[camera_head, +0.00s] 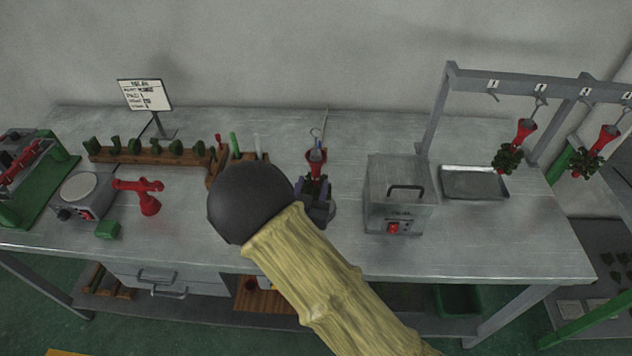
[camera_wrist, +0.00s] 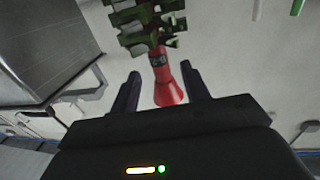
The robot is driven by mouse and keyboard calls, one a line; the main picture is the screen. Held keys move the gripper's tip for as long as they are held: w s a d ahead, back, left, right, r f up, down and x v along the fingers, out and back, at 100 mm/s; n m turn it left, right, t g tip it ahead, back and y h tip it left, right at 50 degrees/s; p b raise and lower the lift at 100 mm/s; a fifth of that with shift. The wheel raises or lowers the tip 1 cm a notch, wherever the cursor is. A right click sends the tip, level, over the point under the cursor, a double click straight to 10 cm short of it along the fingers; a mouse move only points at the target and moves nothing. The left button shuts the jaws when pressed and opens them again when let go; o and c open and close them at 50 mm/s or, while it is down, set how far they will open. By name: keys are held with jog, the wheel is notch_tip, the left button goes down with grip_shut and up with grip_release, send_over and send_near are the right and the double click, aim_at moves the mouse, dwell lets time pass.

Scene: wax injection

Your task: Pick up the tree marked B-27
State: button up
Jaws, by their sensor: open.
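In the wrist view, a tree with a red funnel-shaped base (camera_wrist: 171,88) and green branches (camera_wrist: 146,22) lies ahead of my gripper (camera_wrist: 160,84). My gripper is open, with the red base between its two dark fingers. A dark band on its stem carries a tag that I cannot read surely. In the head view, my gripper (camera_head: 316,184) shows small and partly hidden behind my arm, below a red piece (camera_head: 316,155). Two more trees with red funnels and green branches hang on the rack, a left one (camera_head: 508,158) and a right one (camera_head: 590,163); no marking on them is legible.
A shallow tray (camera_head: 474,196) lies beneath the rack (camera_head: 520,83). A wooden holder (camera_head: 140,157) with green pieces, a red tool (camera_head: 149,203) and a sign (camera_head: 144,95) are left.

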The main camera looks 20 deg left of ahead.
aim_at(316, 144)
jog(key=shift+w+r+p, duration=0.15)
jog(key=shift+w+p, duration=0.2)
jog(key=shift+w, duration=0.05)
jog(key=w+p, duration=0.1)
jog(key=w, duration=0.3)
jog(key=shift+w+a+p, duration=0.15)
jog(key=shift+a+p, duration=0.05)
jog(key=shift+p, duration=0.1)
grip_shut()
notch_tip(316, 144, up, 10)
jog(key=shift+f+b, duration=0.1)
jog(key=shift+b, duration=0.85)
